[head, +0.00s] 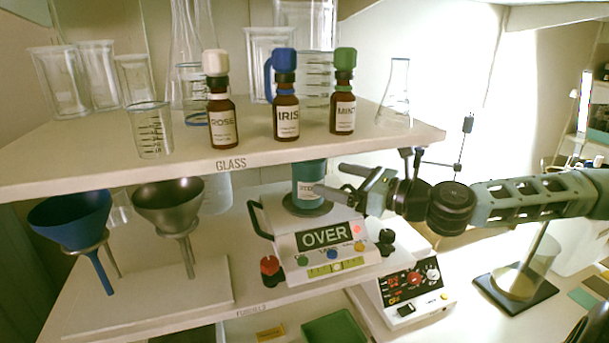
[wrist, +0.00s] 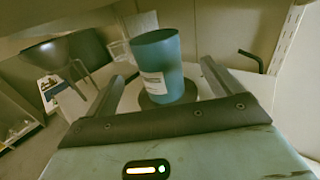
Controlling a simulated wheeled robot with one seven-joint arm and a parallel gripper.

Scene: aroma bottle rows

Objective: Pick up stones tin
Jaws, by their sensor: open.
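The stones tin (head: 309,178) is a teal cylinder with a white label, partly readable in the head view. It stands upright on the round dark pan of a white scale (head: 310,238) whose display reads OVER. It also shows in the wrist view (wrist: 158,62), ahead of my gripper. My gripper (head: 328,182) is open and comes in from the right. In the wrist view its two fingers (wrist: 163,78) lie on either side of the tin. I cannot tell whether either finger touches it. The tin's top is partly hidden by the shelf edge in the head view.
The glass shelf (head: 290,158) hangs just above the tin, carrying rose (head: 222,122), iris (head: 286,116) and mint (head: 343,110) bottles and glassware. A blue funnel (head: 70,217) and a grey funnel (head: 168,204) stand left. A second device (head: 408,285) sits lower right.

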